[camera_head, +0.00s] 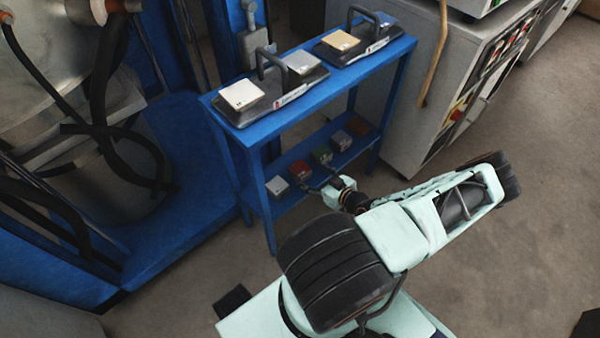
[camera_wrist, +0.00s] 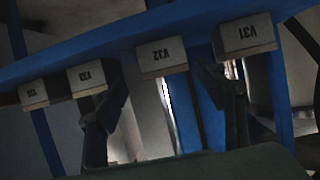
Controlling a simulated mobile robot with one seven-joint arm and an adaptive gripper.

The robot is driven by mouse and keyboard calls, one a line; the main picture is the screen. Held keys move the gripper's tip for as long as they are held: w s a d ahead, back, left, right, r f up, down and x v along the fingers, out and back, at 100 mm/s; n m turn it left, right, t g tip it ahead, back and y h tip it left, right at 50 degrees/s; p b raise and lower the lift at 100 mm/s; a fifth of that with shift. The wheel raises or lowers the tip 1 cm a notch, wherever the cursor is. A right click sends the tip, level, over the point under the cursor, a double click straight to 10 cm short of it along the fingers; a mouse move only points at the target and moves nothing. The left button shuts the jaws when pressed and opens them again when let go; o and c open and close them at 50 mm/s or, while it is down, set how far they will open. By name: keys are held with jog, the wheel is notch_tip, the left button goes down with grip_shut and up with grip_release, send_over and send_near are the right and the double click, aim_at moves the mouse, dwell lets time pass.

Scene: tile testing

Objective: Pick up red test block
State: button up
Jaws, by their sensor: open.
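A red block (camera_head: 300,169) sits on the lower shelf of a blue rack, between a pale grey block (camera_head: 277,186) and a green block (camera_head: 321,155). My gripper (camera_head: 319,183) is open and reaches toward the front edge of this shelf, near the red block. In the wrist view my two dark fingers (camera_wrist: 168,100) stand wide apart. A block marked V32 (camera_wrist: 162,57) shows between them and beyond the tips, apart from both. The wrist view is dark and upside down, so block colours cannot be told there.
Another grey block (camera_head: 341,140) and a darker reddish block (camera_head: 357,126) lie further along the lower shelf. The rack's blue top (camera_head: 305,83) lies above and carries two trays with tiles. A rack leg (camera_head: 260,205) stands left of my gripper. Wrist view neighbours are V31 (camera_wrist: 248,35) and V33 (camera_wrist: 92,78).

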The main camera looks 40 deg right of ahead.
aim_at(304, 171)
jog(key=x, duration=0.1)
jog(key=b+x, duration=0.1)
jog(key=x, duration=0.2)
jog(key=shift+w+a+f, duration=0.1)
jog(key=shift+w+a, duration=0.1)
jog(key=shift+a, duration=0.2)
jog(key=shift+w+f, duration=0.15)
jog(key=shift+w, duration=0.25)
jog(key=c, duration=1.5)
jog(key=shift+c, duration=0.5)
